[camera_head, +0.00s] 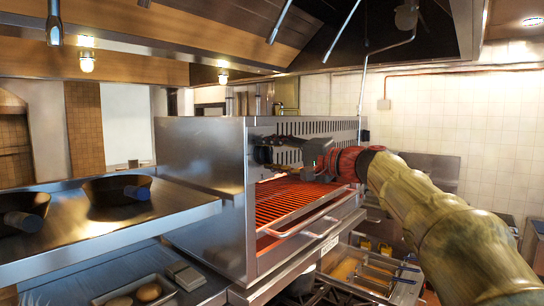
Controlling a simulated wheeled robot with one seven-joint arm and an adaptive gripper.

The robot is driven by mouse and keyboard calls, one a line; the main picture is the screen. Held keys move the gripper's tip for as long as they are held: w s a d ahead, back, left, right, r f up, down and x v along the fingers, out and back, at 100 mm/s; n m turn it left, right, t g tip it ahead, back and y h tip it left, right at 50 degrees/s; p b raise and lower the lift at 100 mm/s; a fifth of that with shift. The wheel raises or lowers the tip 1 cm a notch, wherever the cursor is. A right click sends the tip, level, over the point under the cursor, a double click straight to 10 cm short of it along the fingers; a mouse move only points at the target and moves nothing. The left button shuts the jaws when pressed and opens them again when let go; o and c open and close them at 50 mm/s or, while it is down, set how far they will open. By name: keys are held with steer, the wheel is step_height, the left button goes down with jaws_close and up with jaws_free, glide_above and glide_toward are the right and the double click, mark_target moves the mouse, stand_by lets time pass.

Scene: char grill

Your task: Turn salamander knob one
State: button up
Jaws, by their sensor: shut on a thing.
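The salamander (204,150) is a large steel box with a glowing orange-red grill rack in its open front. A dark knob (262,154) sits at the left end of its upper front panel. My gripper (276,153) reaches in from the right and is shut on this knob, with its fingers at the panel. The fingers hide much of the knob, so its turn angle cannot be told. The gripper body and arm cover part of the panel to the right, and any further knobs there are hidden.
A steel shelf (170,208) with two dark pans (117,189) (22,211) stands at the left. A tray with eggs (149,292) lies below it. A rack handle (303,228) juts out under the gripper. Food containers (372,273) stand below right. Thin rods hang from the hood above.

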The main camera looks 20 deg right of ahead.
steer(key=shift+m, duration=1.3)
steer(key=o, duration=1.2)
steer(key=shift+c, duration=0.2)
steer(key=v, duration=1.2)
